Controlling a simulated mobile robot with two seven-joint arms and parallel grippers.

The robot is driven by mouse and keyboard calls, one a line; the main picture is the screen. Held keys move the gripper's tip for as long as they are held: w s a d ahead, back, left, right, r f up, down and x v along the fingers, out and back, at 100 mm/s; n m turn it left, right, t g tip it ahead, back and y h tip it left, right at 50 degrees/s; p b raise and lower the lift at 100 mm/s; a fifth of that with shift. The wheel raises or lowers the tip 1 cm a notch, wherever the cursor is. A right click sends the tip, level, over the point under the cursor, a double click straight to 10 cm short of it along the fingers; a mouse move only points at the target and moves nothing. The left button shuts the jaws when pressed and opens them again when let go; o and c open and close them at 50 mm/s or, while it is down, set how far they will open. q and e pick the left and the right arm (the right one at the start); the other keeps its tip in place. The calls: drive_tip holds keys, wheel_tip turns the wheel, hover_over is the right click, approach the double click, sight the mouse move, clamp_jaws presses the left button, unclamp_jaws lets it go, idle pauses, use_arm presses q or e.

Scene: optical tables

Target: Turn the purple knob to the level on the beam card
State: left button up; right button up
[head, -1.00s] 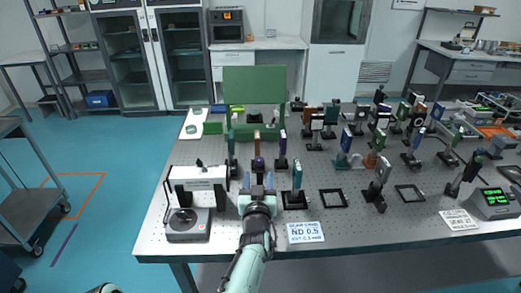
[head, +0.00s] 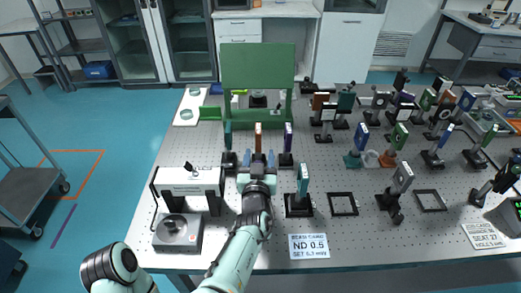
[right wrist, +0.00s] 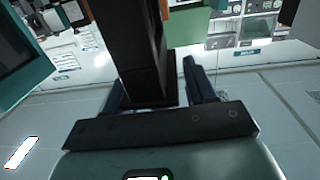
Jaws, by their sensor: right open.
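My right gripper (head: 258,160) is open at the row of upright mounts in the head view. Its fingers reach the base of an orange-edged mount (head: 258,136). In the right wrist view a dark post (right wrist: 130,45) stands between the open fingers (right wrist: 155,90); contact is unclear. The purple knob cannot be made out now; my gripper covers the lower part of that mount. A purple-edged mount (head: 288,138) stands just right of it. The beam card (head: 309,246) lies near the table's front edge and reads ND 0.5, with a smaller set line below. My left gripper is out of view.
A white boxed device (head: 190,178) and a grey box with a round dial (head: 178,231) stand left of my right arm. A teal-edged mount (head: 303,182) stands close right. A green panel (head: 258,70) rises behind. Several mounts fill the table's right side.

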drive_tip(key=shift+s, duration=0.1)
drive_tip(key=c, duration=1)
drive_tip(key=shift+o, duration=0.3)
